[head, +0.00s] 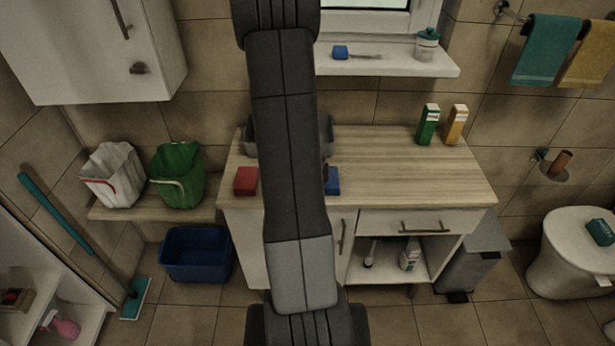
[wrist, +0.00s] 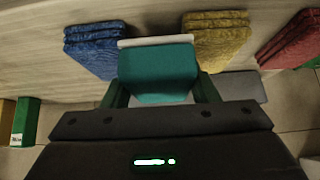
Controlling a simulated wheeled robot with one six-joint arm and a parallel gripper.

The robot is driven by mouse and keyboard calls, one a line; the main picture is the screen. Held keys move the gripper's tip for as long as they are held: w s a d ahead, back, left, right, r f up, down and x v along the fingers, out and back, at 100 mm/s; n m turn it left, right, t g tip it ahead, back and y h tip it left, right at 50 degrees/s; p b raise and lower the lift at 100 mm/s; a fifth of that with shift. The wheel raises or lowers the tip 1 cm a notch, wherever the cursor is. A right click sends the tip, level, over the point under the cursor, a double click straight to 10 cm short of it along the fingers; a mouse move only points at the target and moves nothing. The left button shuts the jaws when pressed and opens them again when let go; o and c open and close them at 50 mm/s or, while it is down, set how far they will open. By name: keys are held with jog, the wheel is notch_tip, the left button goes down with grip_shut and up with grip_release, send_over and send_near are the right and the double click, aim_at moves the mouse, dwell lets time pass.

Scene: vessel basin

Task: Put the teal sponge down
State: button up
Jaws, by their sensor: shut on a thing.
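The teal sponge (wrist: 157,75) is in the wrist view, between the two green fingers of my gripper (wrist: 159,92). The gripper is shut on it. A pale strip runs along the sponge's far edge. I cannot tell whether the teal sponge touches the counter. In the head view my arm hides the gripper and the teal sponge.
A grey basin (head: 326,137) is partly hidden behind my arm. Green (head: 428,124) and yellow (head: 455,124) cartons stand at the back.

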jog(key=shift+f+b, duration=0.4)
jog(key=shift+f, duration=0.1)
jog(key=shift+s+f, duration=0.1)
jog(key=shift+s, duration=0.05)
